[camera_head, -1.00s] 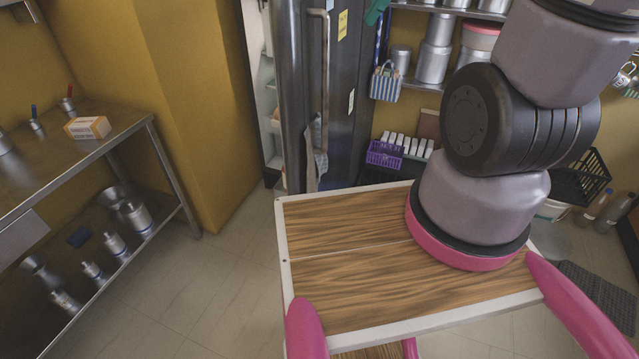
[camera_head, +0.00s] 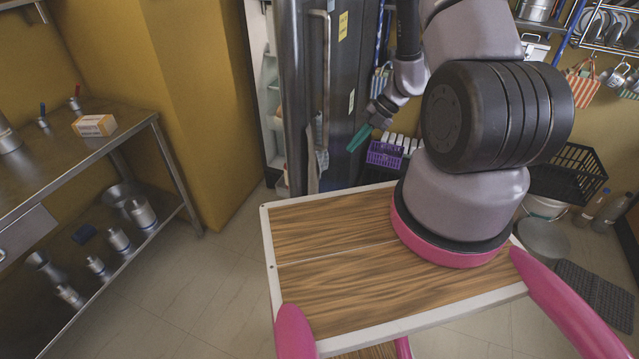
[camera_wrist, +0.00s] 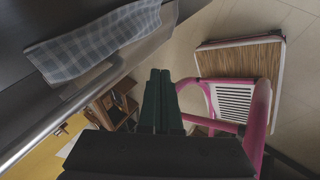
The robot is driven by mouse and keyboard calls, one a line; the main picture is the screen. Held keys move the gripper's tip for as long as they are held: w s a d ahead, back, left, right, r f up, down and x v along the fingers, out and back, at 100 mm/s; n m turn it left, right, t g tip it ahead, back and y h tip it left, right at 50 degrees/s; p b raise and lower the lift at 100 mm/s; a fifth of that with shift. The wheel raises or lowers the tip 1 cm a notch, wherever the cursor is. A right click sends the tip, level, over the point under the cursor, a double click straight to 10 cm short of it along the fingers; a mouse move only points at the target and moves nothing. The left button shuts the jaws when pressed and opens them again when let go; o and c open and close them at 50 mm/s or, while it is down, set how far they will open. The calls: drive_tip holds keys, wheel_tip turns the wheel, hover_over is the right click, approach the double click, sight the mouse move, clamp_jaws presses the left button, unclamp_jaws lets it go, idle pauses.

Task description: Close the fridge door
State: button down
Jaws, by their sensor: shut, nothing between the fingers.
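The dark steel fridge door (camera_head: 347,85) stands ajar in the head view. A pale interior with shelves (camera_head: 270,95) shows in the gap on its left. The door has a long vertical handle (camera_head: 326,75), with a cloth hanging low on it. In the wrist view the handle bar (camera_wrist: 50,122) runs diagonally, with a grey checked towel (camera_wrist: 95,42) beside the dark door surface. My gripper (camera_head: 353,147) has green fingers, pointing down and left in front of the door's right part. Its fingers (camera_wrist: 160,74) are together and empty. They look apart from the handle; contact with the door cannot be told.
A steel table (camera_head: 90,145) with a lower shelf of canisters stands at left. A purple basket (camera_head: 384,155) sits right of the fridge door, and a black crate (camera_head: 567,172) is further right. Tiled floor (camera_head: 225,270) is clear between the table and my base.

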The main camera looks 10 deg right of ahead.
wheel_tip(320, 180, down, 5)
drive_tip(key=s+m, duration=0.2)
drive_tip(key=m, duration=0.1)
approach(314, 192)
wheel_tip(314, 192, down, 4)
drive_tip(key=s, duration=0.3)
drive_tip(key=shift+w+a, duration=1.4)
drive_tip(key=shift+w, duration=0.05)
drive_tip(key=shift+a, duration=0.1)
